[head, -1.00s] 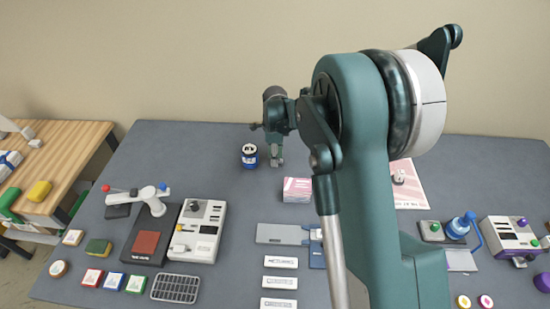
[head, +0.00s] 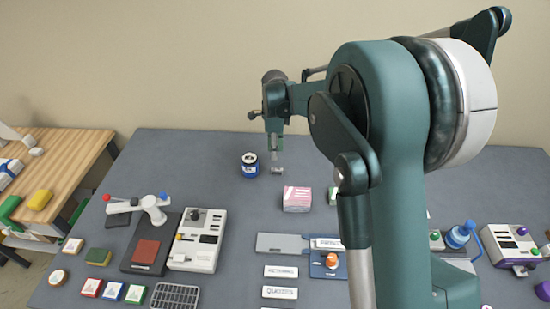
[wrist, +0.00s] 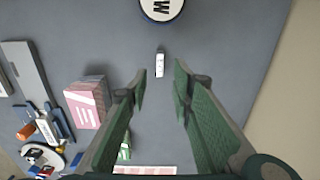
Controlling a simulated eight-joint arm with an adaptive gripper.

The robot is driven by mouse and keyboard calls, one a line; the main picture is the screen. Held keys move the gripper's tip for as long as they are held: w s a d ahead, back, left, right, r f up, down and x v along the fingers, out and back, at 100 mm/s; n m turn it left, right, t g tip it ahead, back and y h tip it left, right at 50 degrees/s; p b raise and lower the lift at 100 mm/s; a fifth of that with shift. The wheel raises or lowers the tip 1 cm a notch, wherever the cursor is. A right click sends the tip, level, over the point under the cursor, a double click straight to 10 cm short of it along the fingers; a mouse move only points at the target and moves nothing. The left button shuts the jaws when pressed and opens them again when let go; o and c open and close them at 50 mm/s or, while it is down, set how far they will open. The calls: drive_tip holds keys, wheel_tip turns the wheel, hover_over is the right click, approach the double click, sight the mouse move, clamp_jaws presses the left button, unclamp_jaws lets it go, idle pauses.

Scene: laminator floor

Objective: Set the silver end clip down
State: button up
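The silver end clip (head: 277,170) lies on the grey table, just right of and in front of the dark-blue jar. It also shows in the wrist view (wrist: 160,63) as a small pale piece, beyond my fingertips and apart from them. My gripper (head: 274,155) is above the clip, pointing down. In the wrist view its two green fingers (wrist: 161,88) are spread wide, with only bare table between them.
The blue jar (head: 250,165) with a white lid stands close to the clip. A pink box (head: 297,199) stands to the front right. A grey plate (head: 281,244) and white labelled blocks lie further forward. Bare table (head: 200,165) lies left of the jar.

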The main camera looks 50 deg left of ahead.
drive_tip(key=shift+r, duration=1.3)
